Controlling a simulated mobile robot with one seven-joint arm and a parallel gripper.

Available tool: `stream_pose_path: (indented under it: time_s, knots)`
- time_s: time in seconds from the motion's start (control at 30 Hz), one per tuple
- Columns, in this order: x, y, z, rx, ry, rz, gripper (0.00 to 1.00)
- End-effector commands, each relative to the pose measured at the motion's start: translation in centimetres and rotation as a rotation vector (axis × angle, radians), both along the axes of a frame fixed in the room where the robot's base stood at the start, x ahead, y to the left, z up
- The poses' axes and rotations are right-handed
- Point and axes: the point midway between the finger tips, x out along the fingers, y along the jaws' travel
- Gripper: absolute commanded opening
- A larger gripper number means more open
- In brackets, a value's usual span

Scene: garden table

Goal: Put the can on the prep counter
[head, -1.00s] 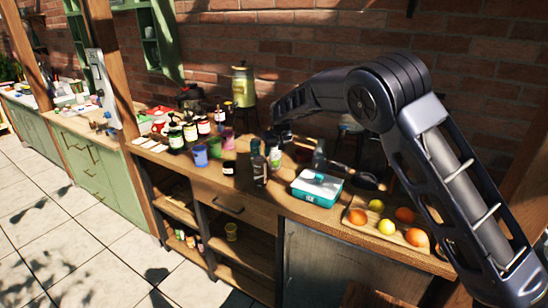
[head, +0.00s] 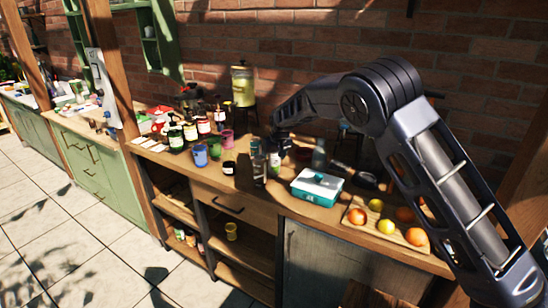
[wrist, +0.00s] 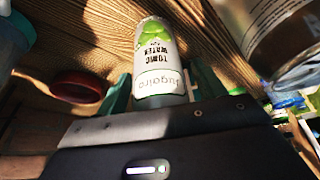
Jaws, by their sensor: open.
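A white and green can labelled tonic water (wrist: 160,65) stands in the middle of the wrist view, between the two teal fingers of my gripper (wrist: 162,92). The fingers are open on either side of it, and contact cannot be made out. In the head view the can (head: 275,161) is small, below my gripper (head: 279,142) on the wooden counter (head: 270,199), beside a dark bottle (head: 259,170). The fingertips are hard to see there. I cannot tell which surface is called the prep counter; a green-fronted counter (head: 98,170) stands to the left.
A teal box (head: 317,188) and a board of oranges and lemons (head: 385,222) lie to the right. Bottles and cups (head: 200,140) crowd the left. In the wrist view, a large metallic cylinder (wrist: 278,30) is close on the right and a red round thing (wrist: 75,93) is on the left.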

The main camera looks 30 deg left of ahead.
Motion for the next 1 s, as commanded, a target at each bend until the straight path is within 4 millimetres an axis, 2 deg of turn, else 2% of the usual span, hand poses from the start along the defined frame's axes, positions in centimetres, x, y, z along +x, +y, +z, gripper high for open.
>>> stream_pose_path:
  time_s: [0.13, 0.27, 0.5, 0.7, 1.0]
  knots:
    - [-0.1, -0.1, 0.9, 0.002, 0.000, 0.000, 0.69]
    - [-0.5, -0.7, 2.6, 0.002, 0.000, 0.000, 0.69]
    - [-1.6, -2.1, 6.9, 0.003, 0.000, 0.001, 0.69]
    - [-2.4, -3.1, 9.7, 0.002, 0.000, 0.000, 0.69]
    - [-2.7, -3.7, 11.3, 0.001, -0.001, 0.001, 0.73]
